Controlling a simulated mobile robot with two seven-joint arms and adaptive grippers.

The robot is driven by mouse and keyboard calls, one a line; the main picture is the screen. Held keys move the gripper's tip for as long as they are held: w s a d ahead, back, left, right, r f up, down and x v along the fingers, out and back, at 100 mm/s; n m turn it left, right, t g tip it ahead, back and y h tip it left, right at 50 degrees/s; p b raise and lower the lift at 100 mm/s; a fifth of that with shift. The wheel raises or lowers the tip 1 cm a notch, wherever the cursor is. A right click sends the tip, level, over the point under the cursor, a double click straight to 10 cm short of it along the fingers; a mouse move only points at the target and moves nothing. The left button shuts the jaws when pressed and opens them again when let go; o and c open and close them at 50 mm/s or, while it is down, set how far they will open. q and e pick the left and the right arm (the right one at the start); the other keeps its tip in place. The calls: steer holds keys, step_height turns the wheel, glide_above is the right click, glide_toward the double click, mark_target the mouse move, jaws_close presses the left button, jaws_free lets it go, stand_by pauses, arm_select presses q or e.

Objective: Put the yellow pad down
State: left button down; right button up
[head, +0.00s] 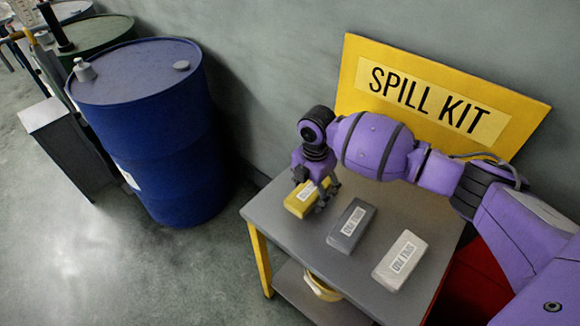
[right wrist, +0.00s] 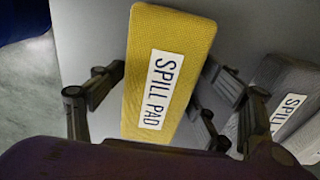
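The yellow pad (head: 300,199), labelled SPILL PAD, is at the left part of the grey table (head: 408,209). In the right wrist view the pad (right wrist: 172,45) lies between the fingers of my right gripper (right wrist: 165,85). The fingers are close against its two long sides, and I take the gripper as shut on it. In the head view my right gripper (head: 318,187) is over the pad. The pad is at or just above the table top; any gap under it is hidden. My left gripper is not in view.
A dark grey pad (head: 352,226) and a light grey pad (head: 400,261) lie on the table to the right. A yellow SPILL KIT sign (head: 440,96) stands behind. A blue drum (head: 160,140) stands on the floor left of the table. A lower shelf holds a yellow item (head: 322,287).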

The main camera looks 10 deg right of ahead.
mark_target(312, 189)
step_height(312, 189, up, 13)
steer(key=shift+p, duration=0.45)
steer(key=shift+f, duration=0.1)
stand_by(0.4)
